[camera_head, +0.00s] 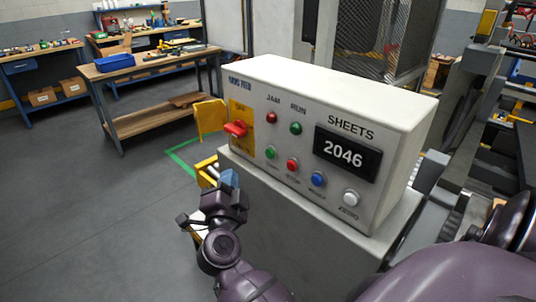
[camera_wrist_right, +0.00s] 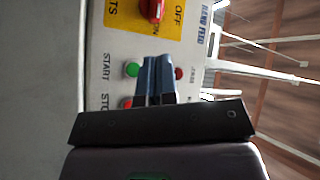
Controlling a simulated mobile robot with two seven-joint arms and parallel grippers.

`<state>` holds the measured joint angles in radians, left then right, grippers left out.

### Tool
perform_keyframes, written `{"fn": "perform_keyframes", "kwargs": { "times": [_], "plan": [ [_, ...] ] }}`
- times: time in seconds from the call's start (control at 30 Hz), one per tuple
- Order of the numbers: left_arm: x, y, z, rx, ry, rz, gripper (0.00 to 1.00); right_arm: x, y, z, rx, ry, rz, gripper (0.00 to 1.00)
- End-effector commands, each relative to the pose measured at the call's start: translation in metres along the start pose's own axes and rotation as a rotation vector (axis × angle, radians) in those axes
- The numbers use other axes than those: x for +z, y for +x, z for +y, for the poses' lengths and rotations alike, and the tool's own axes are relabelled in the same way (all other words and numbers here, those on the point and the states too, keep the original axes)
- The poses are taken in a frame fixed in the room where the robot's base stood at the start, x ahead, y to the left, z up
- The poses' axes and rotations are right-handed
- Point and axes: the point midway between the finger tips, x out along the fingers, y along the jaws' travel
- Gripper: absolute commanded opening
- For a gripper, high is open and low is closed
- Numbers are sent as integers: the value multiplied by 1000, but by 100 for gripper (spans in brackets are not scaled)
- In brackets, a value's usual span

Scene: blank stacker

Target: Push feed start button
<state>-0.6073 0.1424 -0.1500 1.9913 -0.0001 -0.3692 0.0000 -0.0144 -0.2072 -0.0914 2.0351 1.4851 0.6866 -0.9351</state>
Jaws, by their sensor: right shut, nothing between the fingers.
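The feed start button is a small green button (camera_head: 271,153) on the front panel of a white control box (camera_head: 300,85), above the label START. In the right wrist view the green start button (camera_wrist_right: 132,69) lies just left of my blue fingertips, partly close behind them. My right gripper (camera_head: 229,177) is shut and empty, low and left of the panel in the head view. It also shows in the wrist view (camera_wrist_right: 158,62), with its fingers together, pointing at the panel. I cannot tell the exact gap to the panel. My left gripper is not in view.
A red stop button (camera_head: 293,164), a blue button (camera_head: 318,179) and a white zero button (camera_head: 351,198) sit beside it. Above are a red jam lamp (camera_head: 272,117) and a green run lamp (camera_head: 296,128). A red switch (camera_head: 235,129) is at left. The display (camera_head: 346,154) reads 2046.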

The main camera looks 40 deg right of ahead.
Motion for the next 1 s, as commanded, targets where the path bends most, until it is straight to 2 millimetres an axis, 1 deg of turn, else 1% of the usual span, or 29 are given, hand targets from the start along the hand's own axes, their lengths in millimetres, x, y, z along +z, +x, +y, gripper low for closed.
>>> {"fn": "perform_keyframes", "kwargs": {
  "times": [0.07, 0.47, 0.57, 0.73, 1.0],
  "plan": [
    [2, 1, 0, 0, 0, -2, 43, -2, 4, 0, 1, 9, 0, 0],
    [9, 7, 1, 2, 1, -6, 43, -26, 37, 28, 2, 1, 1, 0],
    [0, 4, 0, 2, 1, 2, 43, -34, 45, 29, -1, 0, 2, 0],
    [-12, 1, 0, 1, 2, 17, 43, -40, 54, 36, 0, 1, 2, 0],
    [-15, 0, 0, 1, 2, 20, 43, -42, 57, 42, 1, 1, 0, 0]
  ]
}}
